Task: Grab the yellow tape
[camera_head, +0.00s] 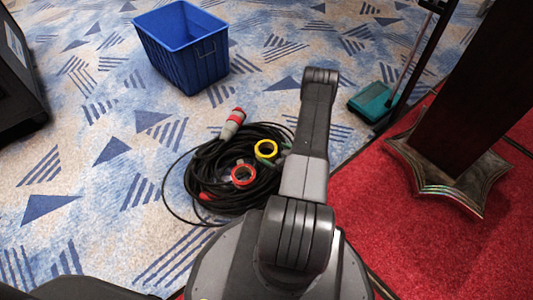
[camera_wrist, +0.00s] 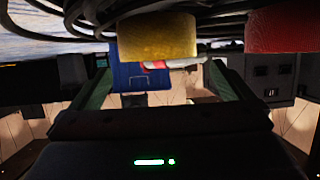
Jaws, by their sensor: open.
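The yellow tape (camera_head: 257,147) is a ring lying on the coil of black cable on the floor, just left of my arm in the head view. In the wrist view the yellow tape (camera_wrist: 157,38) shows large at the top middle, and that picture looks upside down. My gripper (camera_wrist: 162,75) is open and empty, its two dark fingers spread to the left and right. The tape appears close ahead of the fingers, roughly between them sideways; I cannot tell the exact gap.
A red tape ring (camera_head: 235,178) lies on the cable close by, and it also shows in the wrist view (camera_wrist: 277,28). A red-and-grey plug (camera_head: 232,124) tops the black cable (camera_head: 205,165). A blue crate (camera_head: 185,55) stands behind on open carpet. A dark pillar stands at right.

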